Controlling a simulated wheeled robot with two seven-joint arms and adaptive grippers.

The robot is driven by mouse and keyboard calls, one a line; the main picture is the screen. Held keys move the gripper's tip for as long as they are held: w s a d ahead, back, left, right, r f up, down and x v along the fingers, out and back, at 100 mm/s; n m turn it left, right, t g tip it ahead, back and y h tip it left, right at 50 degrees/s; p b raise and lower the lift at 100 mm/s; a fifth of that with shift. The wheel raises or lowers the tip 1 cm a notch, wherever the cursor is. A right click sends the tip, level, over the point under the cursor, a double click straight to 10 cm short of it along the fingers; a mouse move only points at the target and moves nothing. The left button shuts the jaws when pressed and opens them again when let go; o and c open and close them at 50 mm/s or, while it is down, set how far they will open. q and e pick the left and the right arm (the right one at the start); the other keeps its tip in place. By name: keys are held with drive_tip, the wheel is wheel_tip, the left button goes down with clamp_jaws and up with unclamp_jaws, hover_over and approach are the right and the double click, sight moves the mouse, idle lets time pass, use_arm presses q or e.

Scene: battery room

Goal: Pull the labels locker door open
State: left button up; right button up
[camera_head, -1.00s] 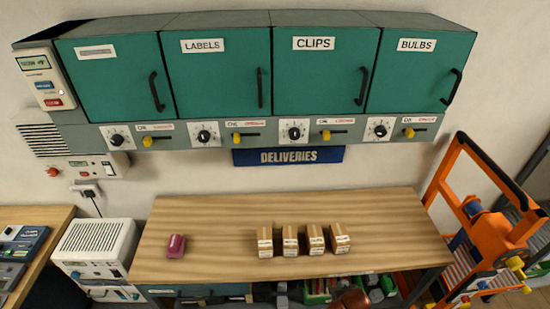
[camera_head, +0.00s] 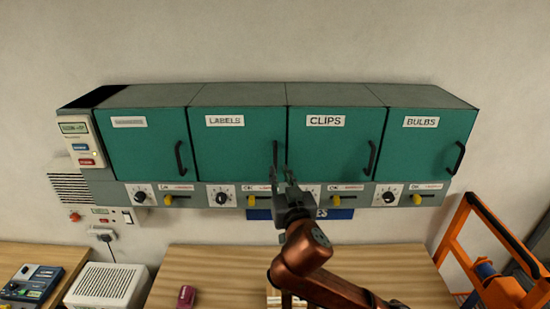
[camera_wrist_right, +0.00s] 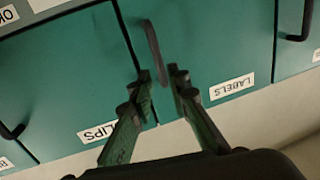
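The teal labels locker door (camera_head: 230,140) is shut flush with its neighbours, its black bar handle (camera_head: 276,158) upright at its right edge. My right gripper (camera_head: 284,180) is raised at the lower end of that handle and hides part of the front below it. In the right wrist view the labels door (camera_wrist_right: 205,50) appears upside down, and its handle (camera_wrist_right: 152,48) runs down between the two fingertips (camera_wrist_right: 160,78). The fingers are apart, with a gap around the bar; whether they touch it I cannot tell. My left gripper is not in view.
The clips door (camera_head: 335,140) and bulbs door (camera_head: 432,140) are shut to the right. Knobs and yellow latches line the panel (camera_head: 170,195) below. A wooden table (camera_head: 215,265) stands beneath, with an orange frame (camera_head: 470,225) at right.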

sight(275, 161)
drive_tip(key=w+p, duration=0.1)
drive_tip(key=w, duration=0.2)
drive_tip(key=w+a+p, duration=0.1)
drive_tip(key=w, duration=0.2)
drive_tip(key=shift+w+a+r, duration=0.1)
drive_tip(key=shift+w+a+p, duration=0.15)
drive_tip(key=shift+w+p, duration=0.3)
drive_tip(key=shift+w, duration=0.15)
drive_tip(key=shift+c, duration=0.4)
clamp_jaws()
